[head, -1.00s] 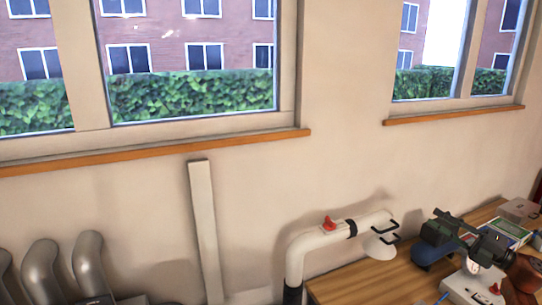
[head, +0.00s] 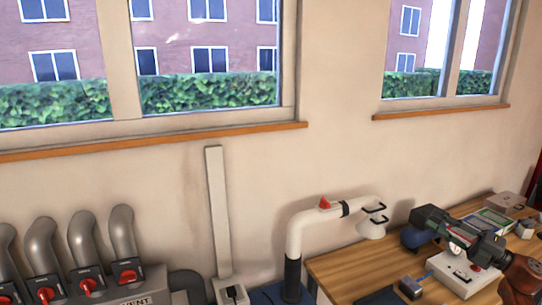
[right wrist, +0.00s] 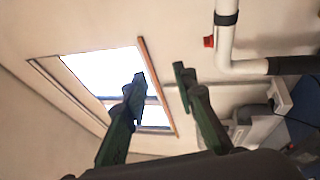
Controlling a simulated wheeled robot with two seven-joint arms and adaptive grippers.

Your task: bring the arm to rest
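My right gripper (head: 422,214) shows at the right of the head view, with dark green fingers pointing left. My right arm reaches it from the lower right. It appears in front of the wooden workbench (head: 330,272), and I cannot tell its exact height. In the right wrist view the two fingers of my right gripper (right wrist: 160,77) stand apart with nothing between them. Beyond them are the wall and a bright window (right wrist: 100,72). My left gripper is out of view.
A white extraction arm (head: 300,234) with a red handle (head: 325,203) rises left of the gripper. A blue object (head: 413,238), a white device (head: 460,270) and a small dark box (head: 409,287) sit on the bench. Grey ducts (head: 82,240) stand lower left.

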